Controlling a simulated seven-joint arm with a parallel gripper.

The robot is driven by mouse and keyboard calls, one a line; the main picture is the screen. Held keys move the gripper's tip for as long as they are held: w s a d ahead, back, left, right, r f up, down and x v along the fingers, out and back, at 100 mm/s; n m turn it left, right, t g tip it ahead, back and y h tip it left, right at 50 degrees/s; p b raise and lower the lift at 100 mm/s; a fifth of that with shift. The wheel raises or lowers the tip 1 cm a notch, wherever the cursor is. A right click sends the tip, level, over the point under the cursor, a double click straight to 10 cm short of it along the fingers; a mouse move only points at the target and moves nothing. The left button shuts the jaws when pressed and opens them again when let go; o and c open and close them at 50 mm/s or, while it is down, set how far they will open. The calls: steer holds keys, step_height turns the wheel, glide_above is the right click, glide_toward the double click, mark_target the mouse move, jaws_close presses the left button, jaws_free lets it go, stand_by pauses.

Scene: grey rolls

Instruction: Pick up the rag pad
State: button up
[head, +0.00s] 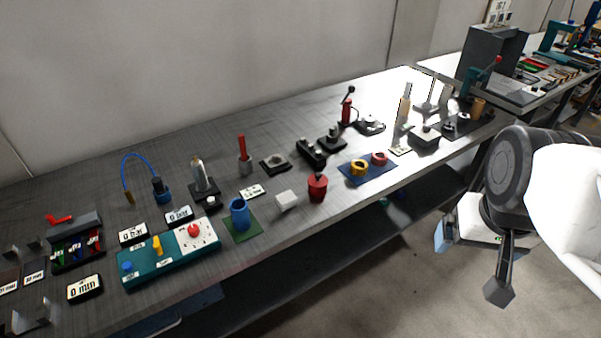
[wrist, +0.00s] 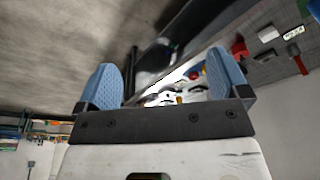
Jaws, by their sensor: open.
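A small whitish block (head: 287,201), which may be the rag pad, lies on the grey bench near its front edge. It sits between a blue cup (head: 239,213) and a red can (head: 317,187). It seems to show also in the wrist view as a pale block (wrist: 267,34) at the upper right. My gripper (head: 441,236) is off the bench's front edge at the right, well apart from the block. In the wrist view my gripper (wrist: 165,82) has its two blue fingers wide apart with nothing held between them.
A blue mat (head: 367,173) with yellow and red rings lies right of the red can. A teal control box (head: 170,258) stands at the left front. A label card (head: 251,191) lies behind the block. A lower shelf (head: 310,255) runs under the bench. Open floor lies in front.

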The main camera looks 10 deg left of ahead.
steer(key=w+a+f+n, duration=0.1)
steer(key=w+a, duration=0.3)
steer(key=w, duration=0.3)
steer(key=w+a+n, duration=0.2)
steer(key=w+a, duration=0.1)
steer(key=w, duration=0.3)
steer(key=n+g, duration=0.3)
steer(key=n, duration=0.3)
glide_above(287, 197)
steer(key=f, duration=2.1)
steer(key=shift+d+f, duration=0.3)
steer(key=shift+f, duration=0.05)
steer(key=shift+w+a+f, duration=0.1)
steer(key=shift+a+f, duration=0.15)
steer(key=shift+a, duration=0.05)
steer(key=shift+f, duration=0.1)
steer(key=shift+f, duration=1.2)
steer(key=shift+f, duration=0.1)
